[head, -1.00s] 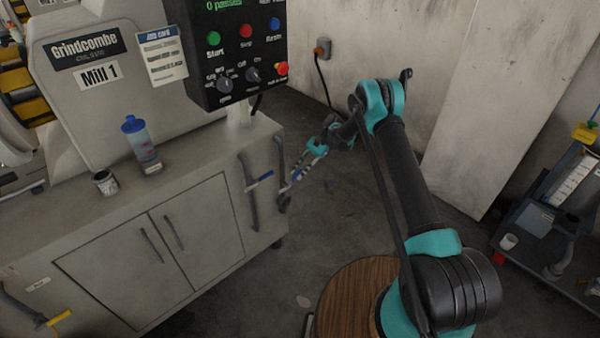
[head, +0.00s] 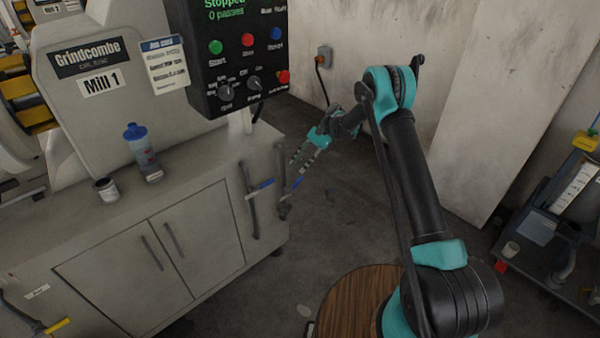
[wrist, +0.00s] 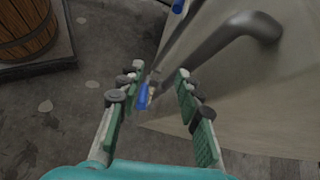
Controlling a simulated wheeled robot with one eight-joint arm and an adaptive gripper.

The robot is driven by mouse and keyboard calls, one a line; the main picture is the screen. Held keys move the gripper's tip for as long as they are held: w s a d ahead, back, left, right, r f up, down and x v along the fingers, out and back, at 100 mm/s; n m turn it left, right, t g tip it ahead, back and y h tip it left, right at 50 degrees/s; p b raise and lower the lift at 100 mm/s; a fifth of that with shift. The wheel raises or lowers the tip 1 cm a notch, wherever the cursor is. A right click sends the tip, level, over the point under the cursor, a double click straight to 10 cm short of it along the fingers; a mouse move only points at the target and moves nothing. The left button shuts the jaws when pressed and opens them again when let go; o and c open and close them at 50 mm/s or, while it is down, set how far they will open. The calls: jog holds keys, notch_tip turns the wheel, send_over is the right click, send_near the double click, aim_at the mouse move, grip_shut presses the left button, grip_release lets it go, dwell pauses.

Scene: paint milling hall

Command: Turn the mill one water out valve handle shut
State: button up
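Two dark pipes run down the right end of the Mill 1 cabinet, each with a blue valve handle. The left blue handle (head: 262,185) sticks out crosswise from its pipe. The right blue handle (head: 297,184) is small and partly hidden near my fingertips. I cannot read which one is water out. My gripper (head: 299,168) is open, pointing down and left beside the right pipe. In the wrist view, my gripper (wrist: 157,76) has its fingers apart, with a blue handle (wrist: 142,97) appearing between them, nearer the left finger. Contact cannot be told.
The cabinet (head: 205,245) carries a blue-capped bottle (head: 142,155) and a small can (head: 106,190). The control box (head: 235,60), reading "Stopped", hangs above. A wall socket (head: 323,55) with a cable is behind. A cart (head: 550,225) stands at right. Floor between is clear.

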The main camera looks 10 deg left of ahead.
jog(key=shift+r, duration=0.7)
